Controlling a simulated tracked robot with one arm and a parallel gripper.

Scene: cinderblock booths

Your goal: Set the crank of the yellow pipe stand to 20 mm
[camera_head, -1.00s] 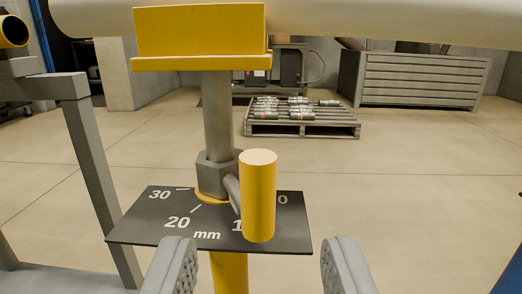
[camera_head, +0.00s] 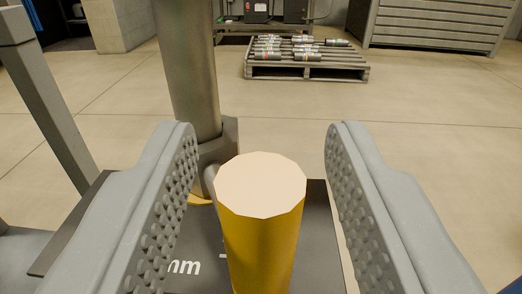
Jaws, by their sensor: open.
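The yellow crank handle (camera_head: 262,235) stands upright in the lower middle of the view, with a pale top. My gripper (camera_head: 262,140) is open, with one finger on each side of the handle and a gap on both sides. The crank's grey arm (camera_head: 210,180) runs from the handle back to the hub nut (camera_head: 222,145) on the grey post (camera_head: 188,70) of the pipe stand. The dark scale plate (camera_head: 318,215) lies below. Only part of its "mm" marking shows; its numbers are hidden by the handle and left finger.
A pallet (camera_head: 305,72) with several metal parts lies on the floor behind. A grey metal frame (camera_head: 45,110) stands at left, near the left finger. A grey drawer cabinet (camera_head: 440,25) is at the back right. The floor right of the stand looks clear.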

